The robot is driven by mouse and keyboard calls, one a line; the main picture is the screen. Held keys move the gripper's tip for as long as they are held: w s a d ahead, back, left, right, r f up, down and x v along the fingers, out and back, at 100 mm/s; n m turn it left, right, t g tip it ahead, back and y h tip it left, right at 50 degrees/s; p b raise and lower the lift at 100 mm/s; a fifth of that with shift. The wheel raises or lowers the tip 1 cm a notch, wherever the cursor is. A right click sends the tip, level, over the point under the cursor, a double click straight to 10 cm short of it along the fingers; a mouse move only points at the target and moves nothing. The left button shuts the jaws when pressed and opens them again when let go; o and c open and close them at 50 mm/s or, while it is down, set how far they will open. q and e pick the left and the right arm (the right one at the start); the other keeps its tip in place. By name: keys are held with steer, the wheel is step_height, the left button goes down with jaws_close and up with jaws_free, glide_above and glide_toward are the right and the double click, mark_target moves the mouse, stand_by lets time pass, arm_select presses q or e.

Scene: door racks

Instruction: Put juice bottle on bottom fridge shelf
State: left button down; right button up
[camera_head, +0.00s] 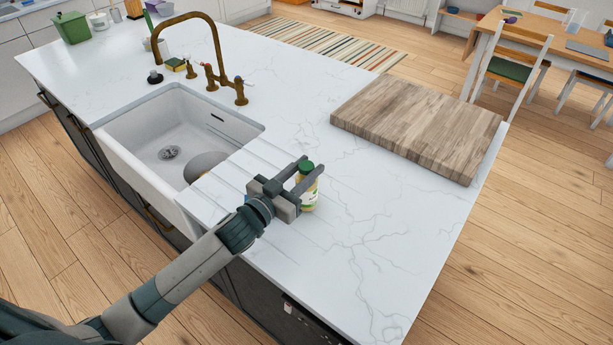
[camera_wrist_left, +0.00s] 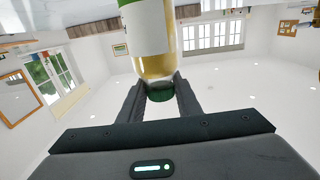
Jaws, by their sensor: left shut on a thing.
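The juice bottle (camera_head: 308,193) has a green cap, a pale yellow body and a light label. It is upright at the counter, right of the sink. My left gripper (camera_head: 304,184) is shut on it, with one finger on each side. In the left wrist view the bottle (camera_wrist_left: 151,40) appears upside down, its cap between the fingertips of the gripper (camera_wrist_left: 160,92). I cannot tell whether its base touches the counter. No fridge or fridge shelf is in view. My right gripper is not in view.
The white marble counter (camera_head: 370,235) is clear around the bottle. A white sink (camera_head: 150,125) with a brass faucet (camera_head: 215,60) is to the left. A thick wooden board (camera_head: 415,125) lies to the right. A dining table and chairs (camera_head: 510,70) stand at the back right.

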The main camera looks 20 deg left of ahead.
arm_select(q)
steer(key=shift+r, duration=0.45)
step_height(320, 180, up, 3)
steer(key=shift+s+d+r+b, duration=0.15)
steer(key=shift+b, duration=0.7)
steer(key=s+d+r+b, duration=0.2)
steer(key=s+d+r, duration=0.4)
steer(key=s+d, duration=0.1)
steer(key=shift+s+d+r, duration=0.2)
steer(key=shift+s+r, duration=0.2)
steer(key=shift+s, duration=0.3)
